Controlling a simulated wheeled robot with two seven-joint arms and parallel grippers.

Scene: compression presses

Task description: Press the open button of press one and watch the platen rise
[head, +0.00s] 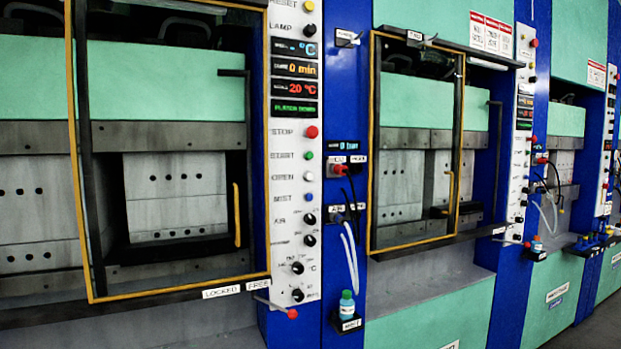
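The nearest press has a white control panel (293,230) right of its yellow-framed guard door (180,289). The pale open button (308,177) sits beside the word OPEN, below the green start button (309,155) and the red stop button (312,132). The panel display (295,107) shows green text that seems to read PLATEN DOWN. Grey blocks with dark holes (177,205) show behind the door, beneath a green upper section (165,85). I cannot read a number that marks this press as press one. Neither gripper is in view.
A blue mist button (308,201) lies just below the open button, with several black knobs further down. A red-tipped lever (292,313) sticks out low by the LOCKED and FREE labels. Hoses and a green bottle (347,305) are on the blue column to the right.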

